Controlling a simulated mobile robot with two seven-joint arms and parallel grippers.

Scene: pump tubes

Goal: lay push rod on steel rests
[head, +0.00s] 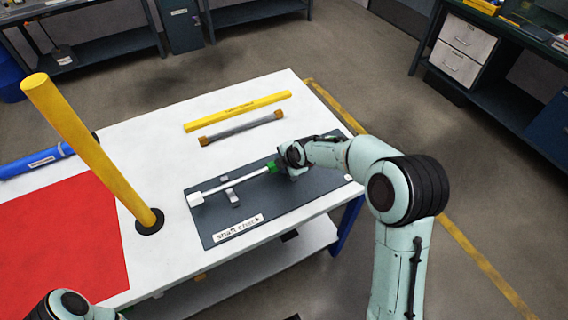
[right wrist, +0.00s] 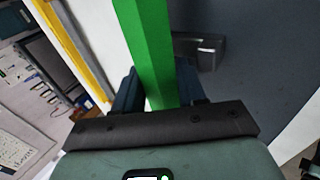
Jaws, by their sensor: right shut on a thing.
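The push rod (head: 236,182) is a thin pale bar with a white block at its left end and a green grip section at its right. My right gripper (head: 279,163) is shut on the green section, which also fills the middle of the right wrist view (right wrist: 150,45). The rod is over the dark mat. A steel rest (head: 232,196) shows just below the rod; a small grey piece (head: 224,178) shows above it. A steel block (right wrist: 207,50) is right of the green part in the wrist view. I cannot tell whether the rod touches the rests. My left gripper is out of view.
The dark mat (head: 215,228) lies on the white table (head: 165,125). Behind it lie a grey tube with brown ends (head: 241,128) and a yellow tube (head: 238,111). A tall yellow post (head: 95,150) stands at left, near a red area (head: 60,240) and a blue tube (head: 35,162).

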